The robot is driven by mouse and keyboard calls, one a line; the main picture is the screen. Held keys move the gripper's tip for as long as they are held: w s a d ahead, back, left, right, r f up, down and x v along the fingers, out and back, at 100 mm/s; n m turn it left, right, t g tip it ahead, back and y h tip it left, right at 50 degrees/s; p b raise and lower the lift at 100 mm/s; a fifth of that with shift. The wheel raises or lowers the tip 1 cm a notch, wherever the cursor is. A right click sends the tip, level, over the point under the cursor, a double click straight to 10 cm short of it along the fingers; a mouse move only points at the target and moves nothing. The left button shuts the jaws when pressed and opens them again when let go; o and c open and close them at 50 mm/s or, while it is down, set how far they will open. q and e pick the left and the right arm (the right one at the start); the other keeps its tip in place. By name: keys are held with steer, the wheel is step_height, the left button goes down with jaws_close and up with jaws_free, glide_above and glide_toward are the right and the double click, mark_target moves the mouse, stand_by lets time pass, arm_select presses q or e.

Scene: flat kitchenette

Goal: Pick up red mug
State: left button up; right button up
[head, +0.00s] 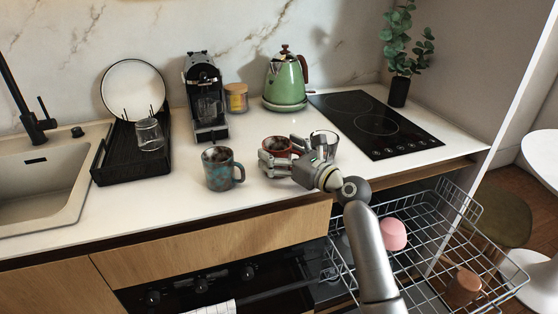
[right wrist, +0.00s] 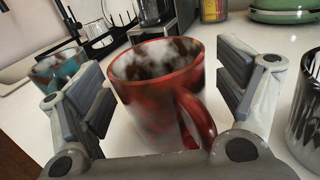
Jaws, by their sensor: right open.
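The red mug (head: 277,147) stands upright on the white counter, partly hidden behind my right gripper (head: 280,160) in the head view. In the right wrist view the red mug (right wrist: 155,88) has a mottled red and white body, and its handle faces the camera. My right gripper (right wrist: 165,85) is open, with one finger on each side of the mug. The left finger looks close to the mug wall; I cannot tell whether it touches. My left gripper is not in view.
A teal and brown mug (head: 221,168) stands left of the red mug, and a glass or metallic cup (head: 325,143) close on its right. A coffee machine (head: 205,98), jar (head: 236,98) and green kettle (head: 286,82) stand behind. An open dishwasher rack (head: 425,235) is below the counter.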

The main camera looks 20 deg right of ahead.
steer(key=c, duration=1.3)
steer(key=shift+r, duration=0.15)
